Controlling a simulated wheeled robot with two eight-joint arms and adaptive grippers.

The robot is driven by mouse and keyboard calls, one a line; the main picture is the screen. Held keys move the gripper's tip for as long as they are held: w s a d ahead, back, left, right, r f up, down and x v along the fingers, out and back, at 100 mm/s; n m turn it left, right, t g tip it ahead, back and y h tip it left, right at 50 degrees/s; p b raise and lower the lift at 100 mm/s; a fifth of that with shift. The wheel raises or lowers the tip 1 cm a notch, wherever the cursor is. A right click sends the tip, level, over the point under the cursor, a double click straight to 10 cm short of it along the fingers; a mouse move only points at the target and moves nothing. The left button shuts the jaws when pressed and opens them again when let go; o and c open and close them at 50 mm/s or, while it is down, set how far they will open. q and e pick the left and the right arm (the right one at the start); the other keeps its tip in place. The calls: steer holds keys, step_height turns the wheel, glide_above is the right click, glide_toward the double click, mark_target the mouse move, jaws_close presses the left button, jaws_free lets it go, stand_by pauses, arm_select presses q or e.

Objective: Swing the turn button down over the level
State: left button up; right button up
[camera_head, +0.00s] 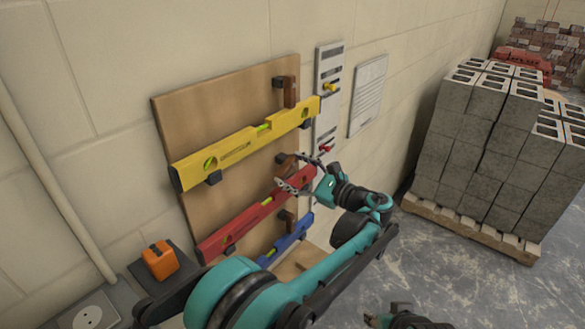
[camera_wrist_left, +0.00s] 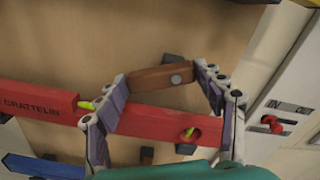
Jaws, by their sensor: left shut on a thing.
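The red level (camera_head: 245,222) hangs on the wooden board below a yellow one; it also shows in the left wrist view (camera_wrist_left: 150,119). Its brown wooden turn button (camera_wrist_left: 160,77) lies crosswise just above the level's upper edge, with a round screw head near its right part. My left gripper (camera_wrist_left: 163,82) is shut on the turn button, with a finger at each end of it. In the head view the left gripper (camera_head: 297,172) partly hides the button (camera_head: 284,162) and the level's right end. My right gripper (camera_head: 400,318) shows only partly at the bottom edge.
The yellow level (camera_head: 245,143) and blue level (camera_head: 287,240) hang above and below, each with a wooden button near its right end. A panel with red and yellow switches (camera_head: 327,100) is right of the board. A block pallet (camera_head: 470,224) stands farther right.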

arm_select(q)
steer(key=n, duration=0.3)
steer(key=shift+w+f+n+p, duration=0.15)
steer(key=shift+f+n+p, duration=0.05)
steer(key=shift+n+p, duration=0.1)
steer(key=o, duration=1.2)
steer(key=shift+c, duration=0.2)
